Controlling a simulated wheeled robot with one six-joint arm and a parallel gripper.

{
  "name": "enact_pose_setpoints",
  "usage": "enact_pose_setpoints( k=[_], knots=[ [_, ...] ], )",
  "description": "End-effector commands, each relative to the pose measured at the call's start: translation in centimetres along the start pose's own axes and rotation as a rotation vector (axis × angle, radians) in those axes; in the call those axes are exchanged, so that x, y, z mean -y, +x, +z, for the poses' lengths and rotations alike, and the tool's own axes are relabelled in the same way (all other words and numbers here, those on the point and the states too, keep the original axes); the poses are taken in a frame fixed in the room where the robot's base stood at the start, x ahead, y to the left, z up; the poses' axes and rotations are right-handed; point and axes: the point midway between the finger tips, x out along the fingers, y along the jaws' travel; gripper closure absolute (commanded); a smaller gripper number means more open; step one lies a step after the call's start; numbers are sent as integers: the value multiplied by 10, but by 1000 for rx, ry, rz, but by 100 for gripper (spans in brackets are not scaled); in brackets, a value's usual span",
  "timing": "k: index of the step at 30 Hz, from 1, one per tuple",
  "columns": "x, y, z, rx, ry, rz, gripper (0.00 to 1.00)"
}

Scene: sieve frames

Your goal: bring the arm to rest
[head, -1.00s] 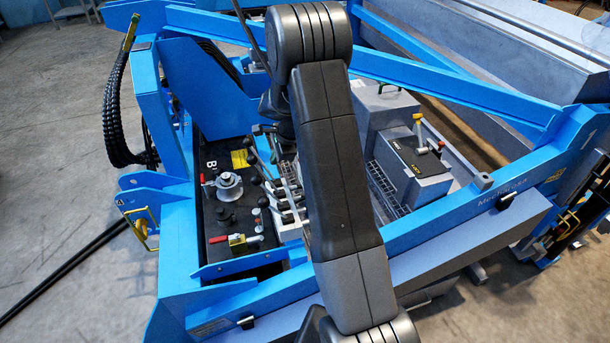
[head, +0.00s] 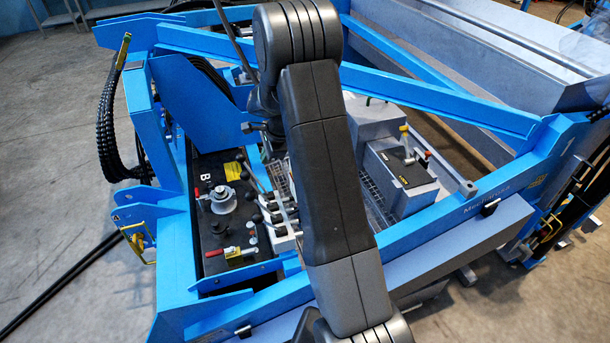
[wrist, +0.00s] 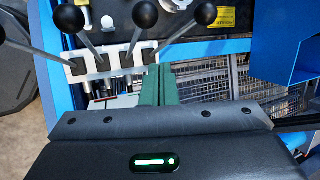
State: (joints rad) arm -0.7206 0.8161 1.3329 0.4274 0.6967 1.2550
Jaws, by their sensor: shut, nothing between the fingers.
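My gripper (wrist: 159,72) is shut, its two green fingers side by side with nothing between them. It hangs over the machine beside a row of levers with black ball knobs (wrist: 144,14), which stand left of and around the fingertips. Whether the fingers touch a lever cannot be told. In the head view my arm rises across the middle of the picture, bent at the top. It hides the gripper's fingers and part of the machine behind it.
A blue steel frame (head: 450,212) surrounds the levers. A black panel with a red-handled valve (head: 236,256) lies left, a grey box with a yellow-tipped handle (head: 402,190) right. A blue plate (wrist: 290,45) stands right of the fingers. Floor is open at far left.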

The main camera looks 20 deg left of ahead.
Motion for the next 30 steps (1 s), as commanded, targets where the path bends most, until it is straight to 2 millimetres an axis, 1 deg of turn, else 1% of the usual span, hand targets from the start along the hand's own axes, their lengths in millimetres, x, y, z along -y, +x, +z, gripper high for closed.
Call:
enact_pose_setpoints(
  k=[4, 8, 14, 22, 23, 24, 27, 30],
  knots=[
    [-2, 4, -1, 0, 0, 0, 100],
    [-5, 13, -4, 0, 0, 0, 100],
    [-13, 34, -10, 0, 0, 0, 100],
    [-25, 68, -20, 0, 1, 1, 100],
    [-25, 70, -17, 0, -1, 1, 100],
    [-23, 67, -6, 1, -5, 1, 100],
    [-23, 70, 8, 1, -4, 2, 100],
    [-23, 72, 15, 0, -1, 0, 100]
  ],
)
